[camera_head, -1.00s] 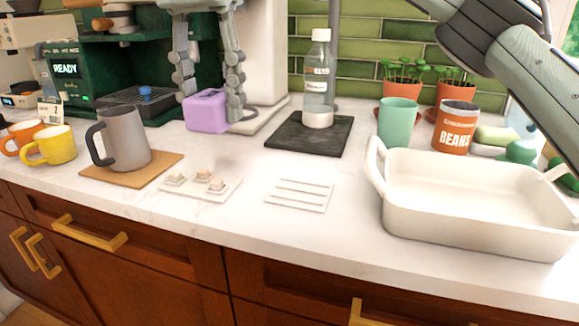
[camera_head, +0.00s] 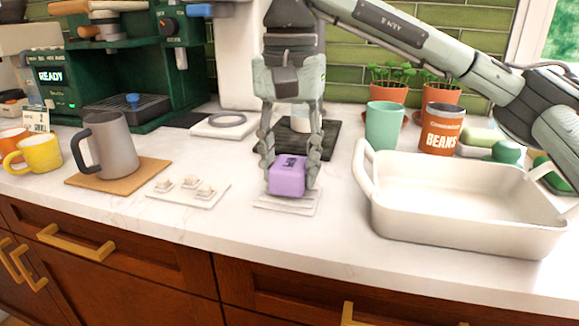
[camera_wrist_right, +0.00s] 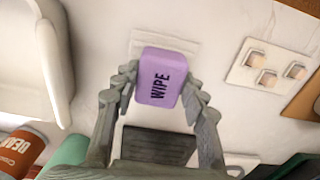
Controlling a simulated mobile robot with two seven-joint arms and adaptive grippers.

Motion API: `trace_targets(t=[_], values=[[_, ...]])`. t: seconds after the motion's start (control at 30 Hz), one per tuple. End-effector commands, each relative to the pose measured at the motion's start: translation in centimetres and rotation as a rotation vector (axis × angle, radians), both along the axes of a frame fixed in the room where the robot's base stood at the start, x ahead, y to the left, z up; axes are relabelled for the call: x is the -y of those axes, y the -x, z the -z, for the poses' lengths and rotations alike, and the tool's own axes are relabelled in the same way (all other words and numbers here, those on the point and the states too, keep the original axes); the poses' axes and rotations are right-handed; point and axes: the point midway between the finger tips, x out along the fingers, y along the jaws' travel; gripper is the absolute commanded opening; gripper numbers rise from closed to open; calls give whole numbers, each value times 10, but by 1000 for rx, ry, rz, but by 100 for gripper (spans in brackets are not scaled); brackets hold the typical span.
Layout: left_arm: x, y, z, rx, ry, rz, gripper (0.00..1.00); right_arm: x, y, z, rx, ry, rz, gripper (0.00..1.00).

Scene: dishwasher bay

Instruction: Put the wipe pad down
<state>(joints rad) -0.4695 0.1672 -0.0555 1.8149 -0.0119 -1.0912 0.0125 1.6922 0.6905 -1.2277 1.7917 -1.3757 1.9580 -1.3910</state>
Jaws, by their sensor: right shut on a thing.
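The wipe pad (camera_head: 287,176) is a purple block. In the right wrist view the wipe pad (camera_wrist_right: 161,77) shows the word WIPE on its face. My right gripper (camera_head: 288,181) is shut on it, with one finger on each side; the fingers also show in the right wrist view (camera_wrist_right: 160,92). The pad is over a flat white ribbed plate (camera_head: 289,205) on the counter, which it partly covers. I cannot tell whether the pad touches the plate. My left gripper is not in view.
A white baking dish (camera_head: 460,236) stands close on the right. A white tile with small cubes (camera_head: 210,201) lies on the left, beyond it a grey mug (camera_head: 110,145) on a cork mat. A dark mat (camera_head: 328,142) is behind the gripper. The front counter strip is clear.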

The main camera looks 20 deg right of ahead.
Motion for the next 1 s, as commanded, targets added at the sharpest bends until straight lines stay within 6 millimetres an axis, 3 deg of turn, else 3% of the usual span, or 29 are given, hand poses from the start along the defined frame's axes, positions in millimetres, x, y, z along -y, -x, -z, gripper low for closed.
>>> trace_targets(t=[0.47, 0.5, 0.63, 1.0], values=[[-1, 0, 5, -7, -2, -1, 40, 0, 0, 11, 1, -2, 1, 19], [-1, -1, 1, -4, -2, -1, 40, 0, 0, 9, 2, -1, 1, 47], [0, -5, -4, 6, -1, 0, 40, 0, 0, 9, 1, -2, 1, 63], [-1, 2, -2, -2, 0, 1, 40, 0, 0, 5, 2, -1, 1, 63]])
